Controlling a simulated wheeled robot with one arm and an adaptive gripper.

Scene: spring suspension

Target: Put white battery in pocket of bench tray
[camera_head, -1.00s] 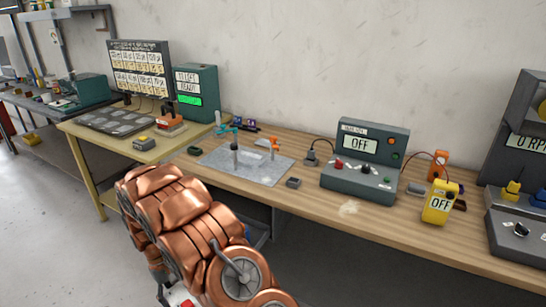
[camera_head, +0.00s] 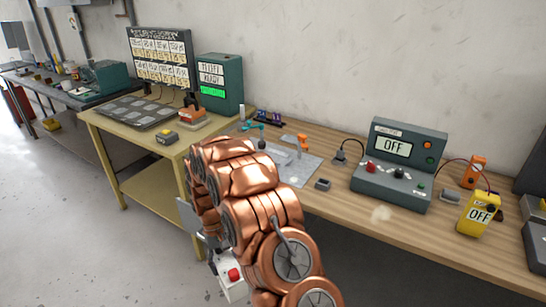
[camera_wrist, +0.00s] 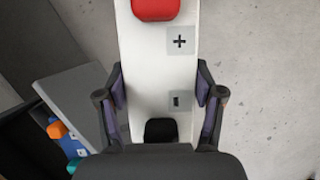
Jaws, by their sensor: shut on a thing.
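The white battery (camera_wrist: 160,65) fills the middle of the wrist view. It has a red terminal at one end, a black one at the other, and plus and minus labels. My gripper (camera_wrist: 160,95) is shut on it, one finger on each long side. In the head view the white battery (camera_head: 232,287) shows below my copper arm, with its red end up, over the floor in front of the benches. The head view shows a dark flat tray with pale pockets (camera_head: 135,113) on the yellow bench at the left; I cannot tell if it is the bench tray.
The wooden bench (camera_head: 345,205) holds a grey OFF unit (camera_head: 398,165) and a yellow meter (camera_head: 478,214). A grey panel and coloured items lie left in the wrist view.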

